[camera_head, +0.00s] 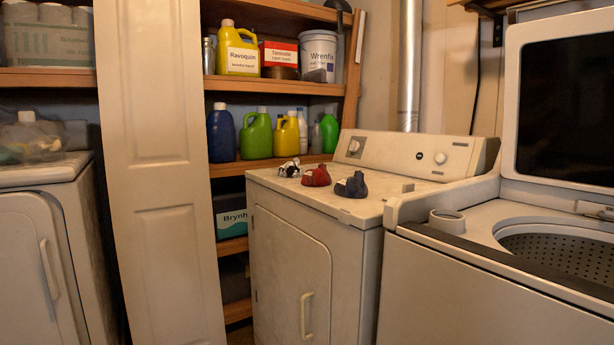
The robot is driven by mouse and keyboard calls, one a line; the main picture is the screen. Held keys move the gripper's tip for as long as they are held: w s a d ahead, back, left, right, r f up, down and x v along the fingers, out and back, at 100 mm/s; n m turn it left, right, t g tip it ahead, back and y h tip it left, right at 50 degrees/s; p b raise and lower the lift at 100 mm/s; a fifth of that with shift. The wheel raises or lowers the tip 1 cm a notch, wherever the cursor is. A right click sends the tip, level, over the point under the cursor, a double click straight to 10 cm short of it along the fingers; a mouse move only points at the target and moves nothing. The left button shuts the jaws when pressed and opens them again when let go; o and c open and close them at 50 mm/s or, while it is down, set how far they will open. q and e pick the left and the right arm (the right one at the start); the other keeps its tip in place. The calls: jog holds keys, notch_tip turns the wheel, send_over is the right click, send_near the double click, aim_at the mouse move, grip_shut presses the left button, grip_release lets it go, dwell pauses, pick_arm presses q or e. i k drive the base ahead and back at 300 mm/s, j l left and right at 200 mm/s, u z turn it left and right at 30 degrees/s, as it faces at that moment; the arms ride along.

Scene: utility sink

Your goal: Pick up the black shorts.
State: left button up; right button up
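Three small crumpled cloth items lie in a row on top of the white dryer (262,178). The nearest is a dark, blackish-blue bundle (351,186), which may be the black shorts; its folds hide its shape. A red bundle (317,177) lies in the middle, just behind and left of it. A black-and-white patterned bundle (289,169) lies farthest back on the left. The bundles appear to be separate from each other. Neither of my grippers shows in the head view.
An open washer (450,275) with its lid raised stands at the right. A tall white folding door (155,160) and shelves with detergent bottles (259,136) are behind and left. Another appliance (40,260) stands far left.

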aim_at(292, 170)
jog(key=i+j, duration=0.4)
jog(key=i+j+z, duration=0.1)
jog(key=i+j, duration=0.25)
jog(key=j, duration=0.15)
jog(key=i+j, duration=0.35)
jog(key=i+j+z, duration=0.05)
jog(key=j, duration=0.05)
